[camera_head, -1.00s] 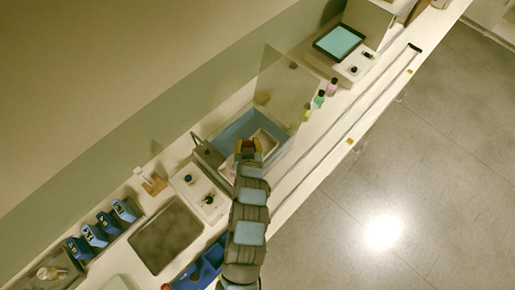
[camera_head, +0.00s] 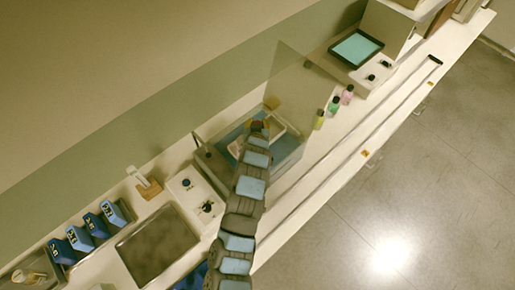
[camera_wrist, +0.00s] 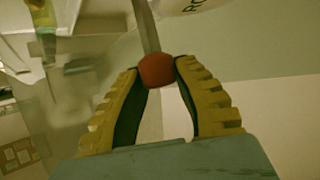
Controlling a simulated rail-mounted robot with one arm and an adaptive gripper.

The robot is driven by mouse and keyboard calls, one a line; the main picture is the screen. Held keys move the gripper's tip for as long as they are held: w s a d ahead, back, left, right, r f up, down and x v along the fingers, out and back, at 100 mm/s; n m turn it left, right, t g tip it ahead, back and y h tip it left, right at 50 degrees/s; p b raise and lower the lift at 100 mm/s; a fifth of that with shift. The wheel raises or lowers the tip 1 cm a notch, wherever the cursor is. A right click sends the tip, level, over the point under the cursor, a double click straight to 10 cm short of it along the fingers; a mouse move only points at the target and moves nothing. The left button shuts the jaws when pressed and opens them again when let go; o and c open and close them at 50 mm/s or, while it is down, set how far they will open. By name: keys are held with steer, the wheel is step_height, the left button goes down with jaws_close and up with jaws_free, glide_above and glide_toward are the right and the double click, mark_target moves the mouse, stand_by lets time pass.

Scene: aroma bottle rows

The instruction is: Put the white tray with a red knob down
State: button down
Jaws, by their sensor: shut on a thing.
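My gripper (camera_wrist: 157,85) is shut on the red knob (camera_wrist: 157,70), which sits between its yellow fingertips in the wrist view. A pale strip runs up behind the knob; I cannot tell whether it is part of the tray. In the head view my gripper (camera_head: 259,126) is over the blue area (camera_head: 231,138) behind a clear panel. The white tray (camera_head: 284,124) shows as a pale rim beside the gripper, partly hidden by my arm. I cannot tell whether it touches the surface below.
The clear upright panel (camera_head: 297,85) stands close to my arm. Small coloured bottles, one of them green (camera_head: 333,105), stand to its right. A sink-like basin (camera_head: 160,245), blue containers (camera_head: 94,225) and a white unit (camera_head: 193,194) lie to the left. The counter's front strip is mostly clear.

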steer(key=shift+f+p, duration=0.85)
steer(key=shift+f, duration=3.75)
steer(key=shift+f+b, duration=0.45)
steer(key=shift+f, duration=0.15)
steer(key=c, duration=0.9)
jaws_free()
steer(key=shift+r, duration=0.1)
